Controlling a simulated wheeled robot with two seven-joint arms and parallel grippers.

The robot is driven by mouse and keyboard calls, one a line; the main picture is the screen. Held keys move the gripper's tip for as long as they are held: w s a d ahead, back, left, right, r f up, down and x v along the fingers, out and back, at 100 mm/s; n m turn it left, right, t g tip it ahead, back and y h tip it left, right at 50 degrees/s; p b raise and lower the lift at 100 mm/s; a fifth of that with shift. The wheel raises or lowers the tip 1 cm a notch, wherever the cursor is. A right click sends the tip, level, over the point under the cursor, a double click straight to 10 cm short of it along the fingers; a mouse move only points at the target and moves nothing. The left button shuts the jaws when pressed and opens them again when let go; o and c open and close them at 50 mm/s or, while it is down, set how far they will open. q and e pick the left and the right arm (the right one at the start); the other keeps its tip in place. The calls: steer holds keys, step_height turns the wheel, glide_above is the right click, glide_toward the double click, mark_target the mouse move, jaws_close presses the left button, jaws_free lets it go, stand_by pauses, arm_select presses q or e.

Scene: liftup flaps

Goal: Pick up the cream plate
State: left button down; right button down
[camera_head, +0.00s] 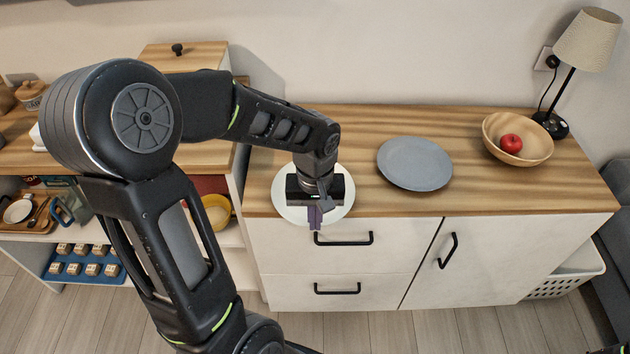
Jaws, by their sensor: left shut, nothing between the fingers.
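The cream plate (341,204) lies at the left end of the wooden cabinet top, by its front edge. Its lower rim appears to reach slightly past that edge. My left gripper (315,220) is in front of the plate in the picture and hides its middle. The gripper points down, shut and empty, with its fingers near the plate's front rim. I cannot tell how far above the plate the fingers are.
A grey-blue plate (414,163) lies to the right. A wooden bowl (488,142) with a red apple (511,144) and a lamp (588,42) stand further right. A shelf with a tray and small blocks is at left. Drawer handles (343,239) stick out below the top.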

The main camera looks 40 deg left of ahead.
arm_select(q)
steer(key=shift+r+p, duration=0.45)
steer(key=shift+r, duration=0.25)
steer(key=shift+w+a+r+p, duration=0.1)
steer(key=shift+w+r+p, duration=0.1)
steer(key=shift+r+p, duration=0.2)
steer(key=s+d+b, duration=0.3)
steer(key=s+d, duration=0.4)
steer(key=s, duration=0.3)
steer(key=shift+d, duration=0.2)
